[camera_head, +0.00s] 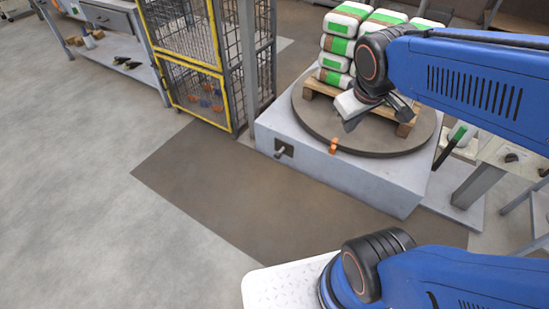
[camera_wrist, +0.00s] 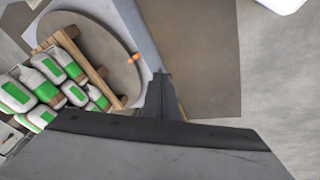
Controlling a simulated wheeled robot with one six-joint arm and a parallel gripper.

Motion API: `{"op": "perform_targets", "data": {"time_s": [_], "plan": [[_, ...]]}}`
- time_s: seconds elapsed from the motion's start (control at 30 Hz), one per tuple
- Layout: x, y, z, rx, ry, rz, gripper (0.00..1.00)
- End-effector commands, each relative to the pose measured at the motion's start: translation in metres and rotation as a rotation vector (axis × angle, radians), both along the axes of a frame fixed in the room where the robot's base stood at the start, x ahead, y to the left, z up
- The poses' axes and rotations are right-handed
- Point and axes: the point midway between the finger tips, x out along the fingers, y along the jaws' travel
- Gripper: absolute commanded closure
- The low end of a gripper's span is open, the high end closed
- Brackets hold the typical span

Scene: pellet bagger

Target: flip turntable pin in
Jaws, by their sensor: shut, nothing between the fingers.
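The turntable pin (camera_head: 280,153) is a small grey lever on a dark plate on the front side face of the pale turntable base (camera_head: 385,185). In the head view it sticks out toward the lower left. I cannot make it out in the wrist view. The round brown turntable (camera_head: 310,118) lies on top of the base, with an orange tab (camera_head: 333,146) on its rim. My gripper (camera_head: 348,127) is above the turntable's front part, to the right of the pin and apart from it. In the wrist view my gripper (camera_wrist: 160,75) is shut and empty.
A wooden pallet (camera_head: 404,128) with stacked green-and-white bags (camera_head: 337,45) stands on the turntable, close to my gripper. A yellow-framed mesh cage (camera_head: 190,67) stands to the left of the base. The floor in front (camera_head: 215,195) is clear.

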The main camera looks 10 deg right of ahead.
Motion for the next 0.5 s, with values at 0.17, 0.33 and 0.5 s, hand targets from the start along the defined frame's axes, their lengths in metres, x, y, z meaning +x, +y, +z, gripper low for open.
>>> {"op": "perform_targets", "data": {"time_s": [0.17, 0.33, 0.5], "plan": [[0.035, -0.004, -0.009, -0.081, 0.034, 0.095, 1.0], [0.068, -0.006, -0.018, -0.156, 0.063, 0.192, 1.0], [0.102, -0.006, -0.031, -0.228, 0.094, 0.294, 1.0]]}}
